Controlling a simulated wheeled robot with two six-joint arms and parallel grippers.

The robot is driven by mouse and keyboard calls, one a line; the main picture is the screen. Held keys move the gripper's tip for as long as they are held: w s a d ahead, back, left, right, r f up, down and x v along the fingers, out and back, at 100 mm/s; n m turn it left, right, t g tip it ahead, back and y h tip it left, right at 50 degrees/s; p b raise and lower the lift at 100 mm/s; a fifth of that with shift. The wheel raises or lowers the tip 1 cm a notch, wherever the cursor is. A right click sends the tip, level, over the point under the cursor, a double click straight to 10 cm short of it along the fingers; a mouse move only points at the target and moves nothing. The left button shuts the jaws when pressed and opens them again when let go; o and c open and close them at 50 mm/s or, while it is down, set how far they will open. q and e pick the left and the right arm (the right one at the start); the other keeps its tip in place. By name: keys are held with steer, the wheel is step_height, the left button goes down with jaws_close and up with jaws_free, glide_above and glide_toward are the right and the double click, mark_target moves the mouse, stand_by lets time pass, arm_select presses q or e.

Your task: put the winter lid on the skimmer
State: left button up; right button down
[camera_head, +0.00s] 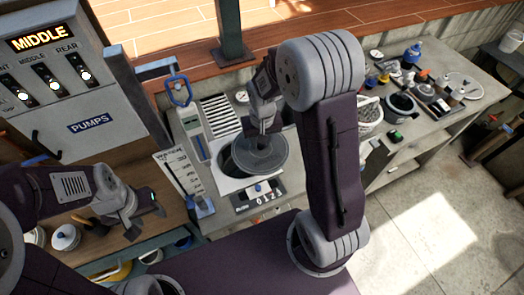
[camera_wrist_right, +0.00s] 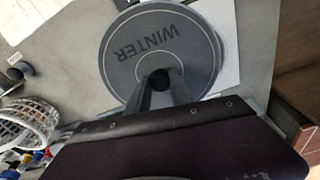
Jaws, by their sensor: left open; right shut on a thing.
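The winter lid (camera_head: 268,158) is a grey disc marked WINTER, and it also shows in the right wrist view (camera_wrist_right: 128,62). My right gripper (camera_head: 262,128) is shut on its dark central knob from above. The lid is over the right part of the skimmer (camera_head: 228,168), whose dark round opening shows at the lid's left in the head view. The gap between lid and skimmer is hard to judge. In the wrist view the lid hides the opening. My left gripper (camera_head: 152,206) is open and empty, low at the left over the wooden bench.
A pump panel (camera_head: 75,85) stands at the left. A white gauge board (camera_head: 182,180) and a slotted grille (camera_head: 219,115) are beside the skimmer. A number counter (camera_head: 258,196) lies in front. A basket (camera_head: 368,113) and several bottles crowd the right counter.

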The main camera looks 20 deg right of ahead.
mark_target(239, 142)
steer(key=shift+m, duration=0.5)
steer(key=w+p, duration=0.1)
steer(key=w, duration=0.1)
steer(key=w+r+p, duration=0.1)
steer(key=w, duration=0.1)
steer(key=w+a+p, duration=0.1)
steer(key=w, duration=0.1)
steer(key=shift+r, duration=0.25)
steer(key=w+a+p, duration=0.1)
steer(key=p, duration=0.1)
steer(key=w+a+p, duration=0.1)
steer(key=w+p, duration=0.1)
steer(key=p, duration=0.1)
steer(key=shift+w, duration=0.1)
steer(key=shift+n, duration=0.4)
steer(key=s+a+f+p, duration=0.1)
steer(key=p, duration=0.2)
steer(key=s+a+f+p, duration=0.1)
steer(key=f+p, duration=0.1)
steer(key=p, duration=0.1)
steer(key=s+a+f+p, duration=0.1)
steer(key=p, duration=0.2)
steer(key=shift+s+f, duration=0.35)
steer(key=shift+s, duration=0.05)
steer(key=shift+s+a+p, duration=0.1)
steer(key=shift+p, duration=0.2)
steer(key=shift+f+b, duration=0.5)
steer(key=shift+f, duration=0.15)
steer(key=shift+f+b, duration=0.85)
steer(key=shift+f, duration=0.45)
